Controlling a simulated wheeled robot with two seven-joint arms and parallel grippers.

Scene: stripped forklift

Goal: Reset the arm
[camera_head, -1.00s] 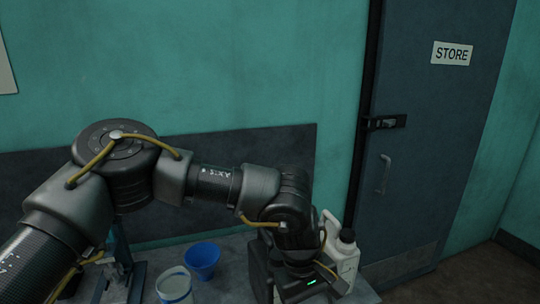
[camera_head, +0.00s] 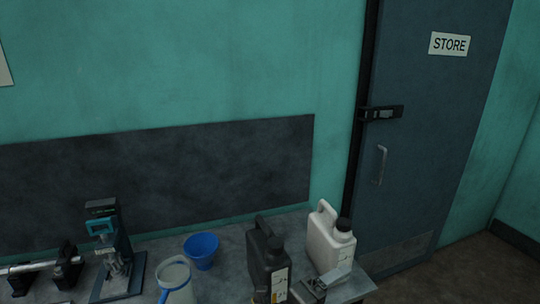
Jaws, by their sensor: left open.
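My left gripper (camera_head: 308,288) shows only in part at the bottom edge of the head view, low in front of the black jug (camera_head: 268,262) and the white jug (camera_head: 328,240). Its jaws are open, and I see nothing held between them. The rest of my left arm is below the picture. I cannot tell whether the gripper touches the black jug. My right gripper is not in view.
A grey bench (camera_head: 225,270) runs along the teal wall. The STORE door (camera_head: 425,130) is at right, shut.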

